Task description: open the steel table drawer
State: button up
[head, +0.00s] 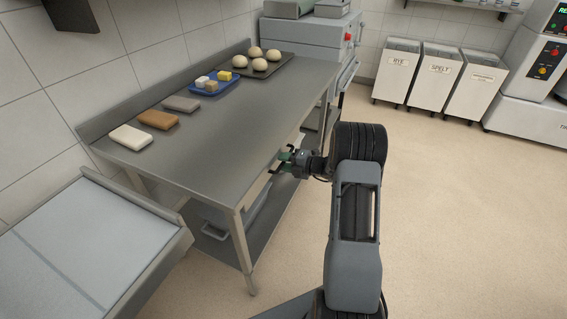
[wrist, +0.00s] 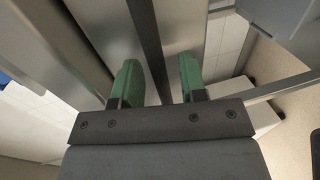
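The steel table (head: 225,125) stands at the left, its long front edge towards my arm. My gripper (head: 281,161) is at that edge, just below the tabletop, where the drawer front is mostly hidden or too small to make out. In the wrist view my gripper (wrist: 158,78) has its two green fingers apart, with a gap between them. A dark bar (wrist: 146,35) runs between the fingers, beside a pale steel face. I cannot tell whether it is the drawer's handle or whether a finger touches it.
Dough balls on a dark tray (head: 279,66), a blue tray (head: 197,92) and several blocks lie on the tabletop. A lower shelf (head: 266,222) holds a grey container. White bins (head: 436,78) stand at the back wall. The floor at the right is clear.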

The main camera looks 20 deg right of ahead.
jog(key=shift+w+a, duration=0.15)
jog(key=shift+w, duration=0.05)
jog(key=shift+c, duration=0.2)
grip_shut()
dwell(0.4)
